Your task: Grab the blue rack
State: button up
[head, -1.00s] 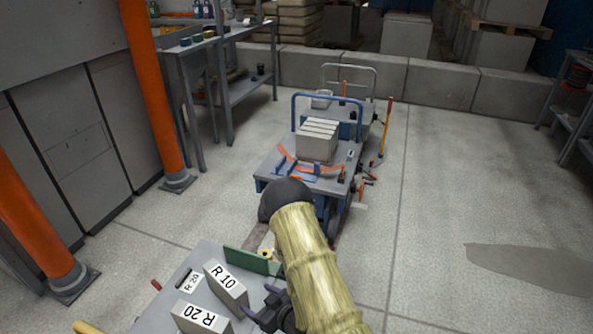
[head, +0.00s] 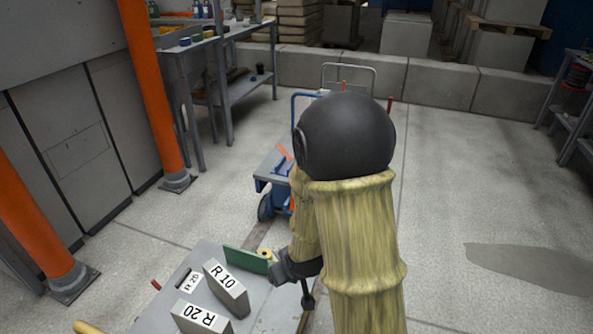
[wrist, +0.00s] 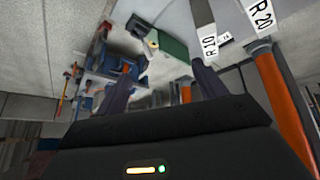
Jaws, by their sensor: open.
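My gripper (wrist: 158,76) is open in the wrist view, its two dark fingers apart with nothing between them. In the head view its dark body shows beside the grey table at lower middle, partly behind my arm, and the fingertips are not clear. A blue-framed cart (head: 268,181) stands beyond my arm, mostly covered by it. I cannot make out a separate blue rack on the cart in the head view now. In the wrist view, blue parts (wrist: 130,69) show beyond the left finger; I cannot tell whether they are rack or cart.
A grey table (head: 262,306) holds blocks marked R 10 (head: 226,287) and R 20 (head: 200,318), and a green plate (head: 245,260). Orange posts (head: 155,90) stand at left, near a workbench (head: 190,48). Open floor (head: 470,200) lies to the right.

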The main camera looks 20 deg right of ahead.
jog(key=s+r+m+g, duration=0.2)
jog(key=s+r+g, duration=0.1)
jog(key=s+r, duration=0.5)
jog(key=shift+s+d+r+m+g+h, duration=0.15)
jog(key=shift+s+d+m+g+h, duration=0.25)
jog(key=shift+s, duration=0.7)
